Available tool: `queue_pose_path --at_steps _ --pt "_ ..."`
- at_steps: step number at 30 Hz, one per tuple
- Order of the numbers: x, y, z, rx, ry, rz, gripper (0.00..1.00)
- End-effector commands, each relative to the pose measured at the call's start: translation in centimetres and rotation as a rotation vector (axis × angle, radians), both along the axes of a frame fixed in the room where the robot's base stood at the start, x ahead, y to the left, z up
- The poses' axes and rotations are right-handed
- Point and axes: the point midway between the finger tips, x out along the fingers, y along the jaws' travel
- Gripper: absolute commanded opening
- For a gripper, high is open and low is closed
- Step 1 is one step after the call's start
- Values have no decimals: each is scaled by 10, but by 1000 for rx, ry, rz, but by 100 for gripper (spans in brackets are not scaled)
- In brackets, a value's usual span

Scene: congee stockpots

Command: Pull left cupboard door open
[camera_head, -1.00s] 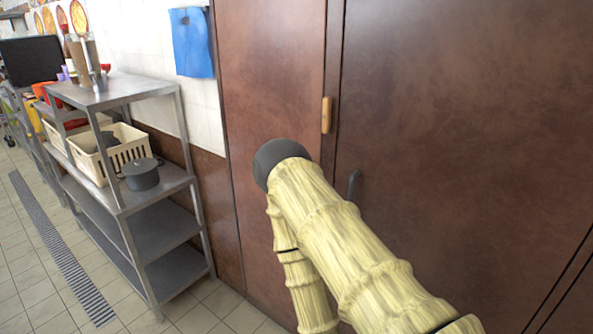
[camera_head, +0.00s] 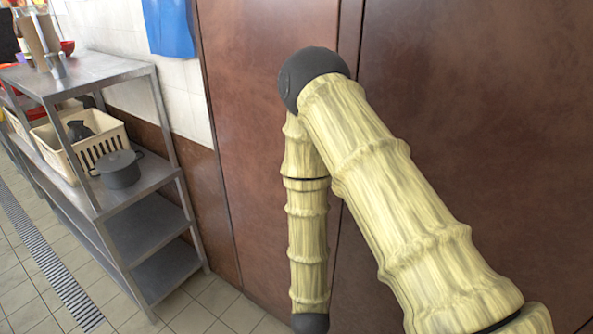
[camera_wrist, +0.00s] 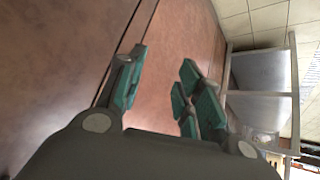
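The left cupboard door (camera_head: 250,110) is a tall reddish-brown panel, and it looks shut beside the right door (camera_head: 470,90). My arm crosses in front of both doors in the head view and hides part of the seam; no handle shows there now. In the wrist view my gripper (camera_wrist: 162,78) is open, with teal-padded fingers spread apart and nothing visible between them. The left door (camera_wrist: 180,45) shows behind the fingers, with a dark seam along its left. No handle shows in the wrist view either. My gripper is hidden in the head view.
A metal shelf (camera_head: 150,228) stands left of the cupboard, holding a cream basket (camera_head: 107,147) and a grey pot (camera_head: 120,172). A blue cloth (camera_head: 168,25) hangs on the tiled wall above. The tiled floor before the shelf is clear.

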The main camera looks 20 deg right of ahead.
Motion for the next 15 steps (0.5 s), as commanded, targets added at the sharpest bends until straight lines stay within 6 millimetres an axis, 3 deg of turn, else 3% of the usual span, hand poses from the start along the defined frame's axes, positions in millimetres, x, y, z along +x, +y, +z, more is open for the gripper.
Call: queue_pose_path --at_steps 1,3,6,9,12,15 --pt "32 6 30 -28 -105 -30 35" --pt "69 12 74 -75 -244 -82 35" --pt "106 20 139 -139 -424 -163 35" --pt "127 27 197 -201 -570 -242 35" --pt "136 34 243 -250 -675 -310 35" --pt "138 39 272 -284 -739 -357 35"
